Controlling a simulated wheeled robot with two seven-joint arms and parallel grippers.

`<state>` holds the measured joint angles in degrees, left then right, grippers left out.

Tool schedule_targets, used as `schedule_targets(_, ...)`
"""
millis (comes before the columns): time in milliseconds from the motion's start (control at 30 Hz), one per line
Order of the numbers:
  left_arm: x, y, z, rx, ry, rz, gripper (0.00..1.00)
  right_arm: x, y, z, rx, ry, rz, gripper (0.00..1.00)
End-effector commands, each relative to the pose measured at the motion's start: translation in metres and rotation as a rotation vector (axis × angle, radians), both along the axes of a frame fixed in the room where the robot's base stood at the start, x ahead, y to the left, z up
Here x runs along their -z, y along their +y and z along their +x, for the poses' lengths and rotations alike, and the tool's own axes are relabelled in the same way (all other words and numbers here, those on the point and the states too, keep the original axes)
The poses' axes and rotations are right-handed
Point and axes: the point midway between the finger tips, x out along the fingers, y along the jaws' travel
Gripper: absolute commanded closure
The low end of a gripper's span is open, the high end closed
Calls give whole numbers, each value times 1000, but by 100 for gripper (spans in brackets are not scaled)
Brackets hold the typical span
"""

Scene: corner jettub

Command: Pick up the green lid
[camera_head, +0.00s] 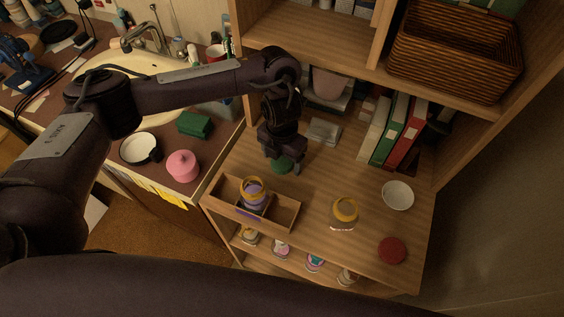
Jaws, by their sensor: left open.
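The green lid (281,165) is a small, dark green round thing on the wooden desk, behind the small wooden box. My left gripper (284,160) points down right over it, with its fingers at the lid's upper side. The gripper is open; I cannot tell whether the fingers touch the lid. The gripper hides the back part of the lid. My right gripper is not in view.
A wooden box (224,204) holding a yellow-rimmed jar (254,190) is in front of the lid. Another jar (345,211), a white bowl (397,195) and a red lid (392,250) stand to the right. Binders (408,135) stand behind. A pink pot (183,166) is on the left counter.

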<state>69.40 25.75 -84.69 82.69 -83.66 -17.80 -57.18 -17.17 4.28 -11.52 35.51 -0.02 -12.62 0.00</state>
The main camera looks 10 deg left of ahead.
Motion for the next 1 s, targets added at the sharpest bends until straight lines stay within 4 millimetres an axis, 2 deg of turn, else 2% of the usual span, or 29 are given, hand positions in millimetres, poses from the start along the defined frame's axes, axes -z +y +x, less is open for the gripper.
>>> schedule_targets(167,0,0,0,1,-1,0,23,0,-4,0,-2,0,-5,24)
schedule_targets(533,-1,0,0,1,-1,0,70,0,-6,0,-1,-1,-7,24)
schedule_targets(867,-2,0,0,1,-1,0,71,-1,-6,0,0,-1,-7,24)
schedule_targets(1000,-11,0,1,3,-4,1,71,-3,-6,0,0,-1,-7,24)
